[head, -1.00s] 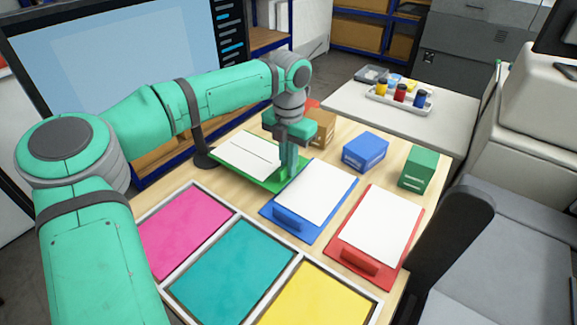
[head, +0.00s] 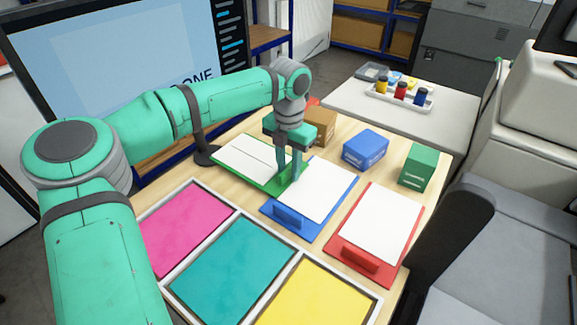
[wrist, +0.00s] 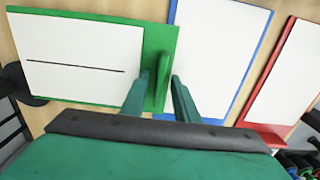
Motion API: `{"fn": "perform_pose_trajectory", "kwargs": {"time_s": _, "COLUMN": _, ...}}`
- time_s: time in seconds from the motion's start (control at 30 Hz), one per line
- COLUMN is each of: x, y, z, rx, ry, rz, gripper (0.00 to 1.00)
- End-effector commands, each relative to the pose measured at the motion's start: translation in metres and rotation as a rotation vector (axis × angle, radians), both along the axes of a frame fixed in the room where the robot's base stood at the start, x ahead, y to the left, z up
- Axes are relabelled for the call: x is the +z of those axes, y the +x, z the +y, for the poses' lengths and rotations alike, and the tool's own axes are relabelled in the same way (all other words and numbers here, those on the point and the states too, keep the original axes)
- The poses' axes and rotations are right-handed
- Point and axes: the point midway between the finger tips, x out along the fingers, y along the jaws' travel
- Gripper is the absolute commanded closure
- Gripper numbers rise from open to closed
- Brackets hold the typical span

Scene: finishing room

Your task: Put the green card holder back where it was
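The green card holder (head: 231,171) lies flat on the wooden table, with a white card bearing a dark line. It is left of the blue card holder (head: 320,225). In the wrist view the green card holder (wrist: 80,98) has a raised green grip along its right end. My gripper (head: 289,178) points down over that end. In the wrist view my gripper (wrist: 161,80) is open, its fingers on either side of the grip with gaps showing. The undersides of the fingertips are hard to see.
The red card holder (head: 340,265) lies right of the blue one. A tray with pink, teal and yellow panels (head: 165,295) is at the front. Brown, blue (head: 365,152) and green (head: 418,168) boxes stand behind. A monitor (head: 120,55) stands at the back left.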

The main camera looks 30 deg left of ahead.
Motion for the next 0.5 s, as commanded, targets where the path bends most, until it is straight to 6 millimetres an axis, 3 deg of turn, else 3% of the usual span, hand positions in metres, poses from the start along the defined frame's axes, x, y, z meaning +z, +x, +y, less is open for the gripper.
{"fn": "perform_pose_trajectory", "kwargs": {"time_s": 0.27, "x": 0.002, "y": 0.0, "z": 0.0, "rx": 0.0, "ry": 0.0, "rz": -0.001, "gripper": 0.72}}
{"fn": "perform_pose_trajectory", "kwargs": {"time_s": 0.5, "x": 0.034, "y": 0.001, "z": 0.001, "rx": 0.001, "ry": 0.003, "rz": -0.002, "gripper": 0.72}}
